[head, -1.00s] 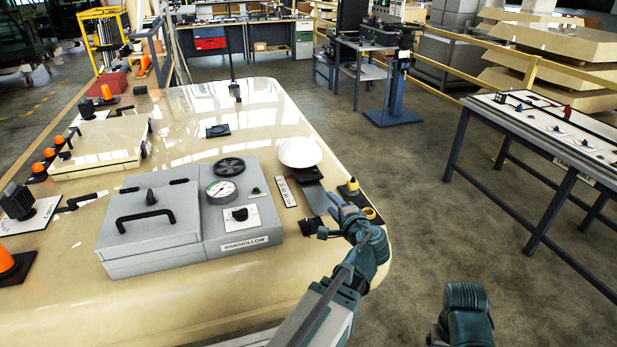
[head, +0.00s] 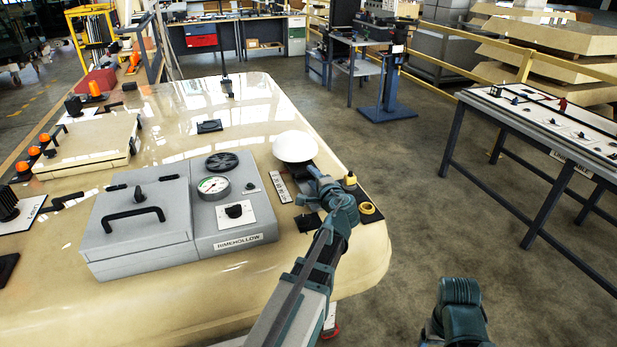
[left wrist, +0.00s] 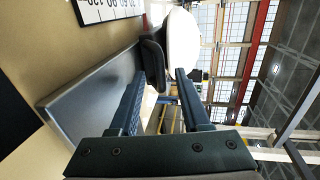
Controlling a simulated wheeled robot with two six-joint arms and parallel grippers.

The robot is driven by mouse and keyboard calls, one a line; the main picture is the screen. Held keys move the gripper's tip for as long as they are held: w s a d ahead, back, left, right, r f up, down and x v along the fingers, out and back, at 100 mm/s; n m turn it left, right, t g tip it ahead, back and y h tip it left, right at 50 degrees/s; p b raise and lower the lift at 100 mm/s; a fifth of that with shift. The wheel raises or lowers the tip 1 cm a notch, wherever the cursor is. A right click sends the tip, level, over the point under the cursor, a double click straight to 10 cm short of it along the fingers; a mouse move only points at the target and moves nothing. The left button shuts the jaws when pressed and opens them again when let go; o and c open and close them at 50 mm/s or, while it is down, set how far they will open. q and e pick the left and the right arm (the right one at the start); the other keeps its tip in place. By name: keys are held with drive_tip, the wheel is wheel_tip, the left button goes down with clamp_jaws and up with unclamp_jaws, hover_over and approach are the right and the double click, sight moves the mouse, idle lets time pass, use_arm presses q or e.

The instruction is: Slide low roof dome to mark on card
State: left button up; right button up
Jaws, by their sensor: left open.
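The low white roof dome (head: 295,147) is at the right side of the cream roof panel, beside the grey box. In the left wrist view the white dome (left wrist: 184,42) is just ahead, with a black piece (left wrist: 153,62) at its near side. A pale card with marks (head: 279,187) lies left of and nearer than the dome; its printed numbers also show in the left wrist view (left wrist: 108,8). My left gripper (head: 314,174) is open just in front of the dome. Its fingers (left wrist: 160,75) are apart, with nothing visibly held.
The grey box (head: 140,220) with a gauge (head: 214,186) stands left of the dome. A yellow knob (head: 349,179) and a yellow ring (head: 368,208) are right of my gripper.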

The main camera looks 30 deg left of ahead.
sight(309, 174)
use_arm(q)
drive_tip(key=shift+x, duration=1.95)
clamp_jaws()
